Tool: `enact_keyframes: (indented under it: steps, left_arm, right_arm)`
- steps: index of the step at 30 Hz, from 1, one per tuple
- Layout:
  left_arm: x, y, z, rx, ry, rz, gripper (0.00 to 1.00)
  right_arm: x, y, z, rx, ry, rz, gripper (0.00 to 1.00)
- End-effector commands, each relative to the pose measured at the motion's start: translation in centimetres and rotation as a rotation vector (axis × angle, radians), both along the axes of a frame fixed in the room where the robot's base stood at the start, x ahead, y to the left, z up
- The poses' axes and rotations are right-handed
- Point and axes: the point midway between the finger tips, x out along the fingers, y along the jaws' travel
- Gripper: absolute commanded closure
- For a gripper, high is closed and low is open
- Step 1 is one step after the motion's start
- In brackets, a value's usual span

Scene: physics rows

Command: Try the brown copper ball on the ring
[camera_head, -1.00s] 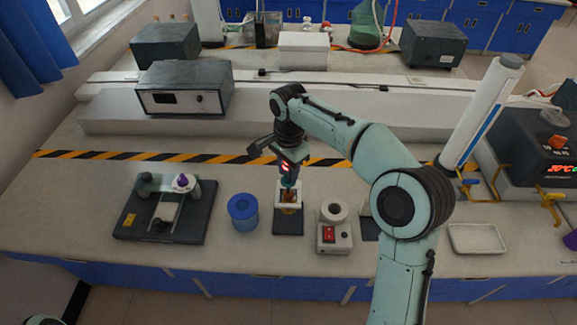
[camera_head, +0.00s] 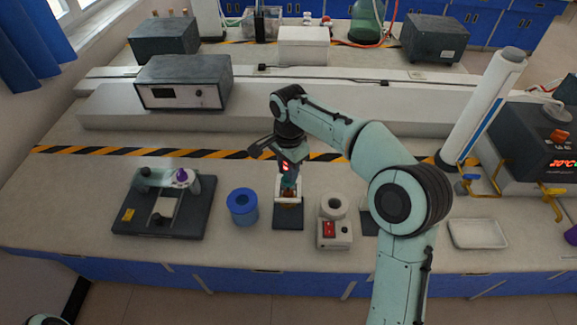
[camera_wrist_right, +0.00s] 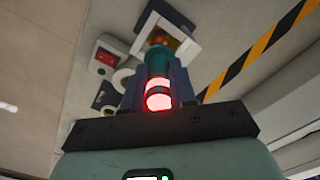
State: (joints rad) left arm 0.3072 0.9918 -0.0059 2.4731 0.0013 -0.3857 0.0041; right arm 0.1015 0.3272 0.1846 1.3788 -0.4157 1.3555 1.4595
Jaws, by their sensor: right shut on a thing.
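My right gripper (camera_head: 288,179) points down over a small white frame (camera_head: 279,202) on a dark base (camera_head: 288,226). It is shut on a teal handle (camera_wrist_right: 157,60) with glowing red bands, seen between the fingers in the right wrist view. The brown copper ball (camera_head: 289,196) shows below the gripper, within the white frame; it also shows orange-brown beyond the handle in the right wrist view (camera_wrist_right: 164,38). The ring itself is largely hidden by the ball and gripper, so I cannot tell whether the ball is on it or passing through. My left gripper is not in view.
A blue cylindrical container (camera_head: 242,209) stands to the left and a white heater-like device with a red switch (camera_head: 334,230) to the right. A dark board with fittings (camera_head: 165,205) lies further left, a white tray (camera_head: 478,234) at right. Grey boxes stand behind.

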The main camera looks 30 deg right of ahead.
Motion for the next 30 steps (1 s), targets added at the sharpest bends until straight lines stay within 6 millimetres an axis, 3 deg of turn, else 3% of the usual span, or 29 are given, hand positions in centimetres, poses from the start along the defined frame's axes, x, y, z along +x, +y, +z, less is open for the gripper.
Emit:
enact_keyframes:
  steps: [30]
  left_arm:
    - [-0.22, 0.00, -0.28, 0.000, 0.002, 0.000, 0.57]
  right_arm:
    - [0.03, 0.01, -0.62, 0.000, 0.000, 0.000, 1.00]
